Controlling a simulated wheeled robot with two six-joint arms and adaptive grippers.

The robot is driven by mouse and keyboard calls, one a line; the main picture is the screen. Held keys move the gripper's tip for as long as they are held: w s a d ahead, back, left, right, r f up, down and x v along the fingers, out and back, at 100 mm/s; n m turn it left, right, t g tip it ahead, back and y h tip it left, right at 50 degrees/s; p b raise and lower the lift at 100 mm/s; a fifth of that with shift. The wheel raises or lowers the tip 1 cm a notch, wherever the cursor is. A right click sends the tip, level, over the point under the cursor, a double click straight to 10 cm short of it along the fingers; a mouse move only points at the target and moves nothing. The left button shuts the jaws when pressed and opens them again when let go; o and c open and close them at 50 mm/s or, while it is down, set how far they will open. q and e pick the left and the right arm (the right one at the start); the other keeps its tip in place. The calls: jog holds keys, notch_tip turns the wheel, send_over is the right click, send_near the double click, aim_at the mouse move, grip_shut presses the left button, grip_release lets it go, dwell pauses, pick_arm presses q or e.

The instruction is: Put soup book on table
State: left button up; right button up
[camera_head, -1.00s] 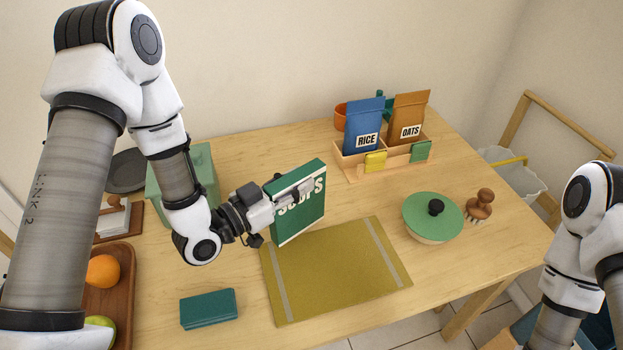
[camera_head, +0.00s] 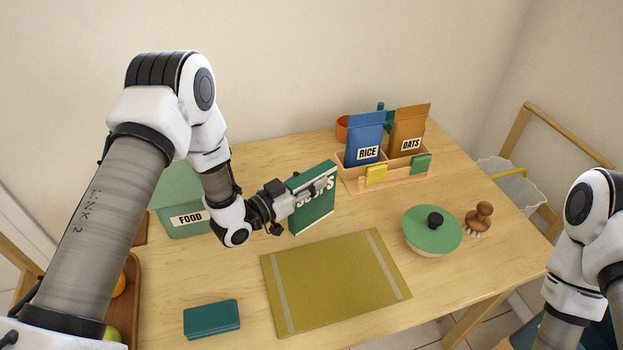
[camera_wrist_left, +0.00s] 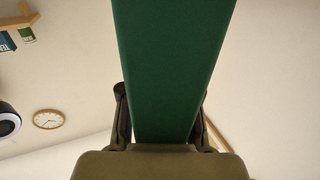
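The soup book (camera_head: 313,213) is green with white lettering, partly covered by my gripper, and stands upright near the middle of the table (camera_head: 380,205). My left gripper (camera_head: 318,188) is shut on its upper part, with fingers across the cover. In the left wrist view the green book (camera_wrist_left: 172,70) fills the centre between the two fingers (camera_wrist_left: 162,120). Whether its lower edge touches the table or hovers just above it, I cannot tell. Of my right arm only links show at the right edge; its gripper is out of view.
An olive mat (camera_head: 335,280) lies in front of the book. A wooden rack (camera_head: 390,180) with rice and oats bags stands behind to the right. A green-lidded pot (camera_head: 430,222) and brush (camera_head: 479,218) are at right. A FOOD box (camera_head: 180,212) and teal box (camera_head: 211,318) are at left.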

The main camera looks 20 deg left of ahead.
pick_arm(q)
jog(key=o, duration=0.3)
jog(key=shift+r, duration=0.2)
jog(key=v, duration=1.2)
jog(key=shift+b, duration=0.35)
jog(key=shift+f, duration=0.15)
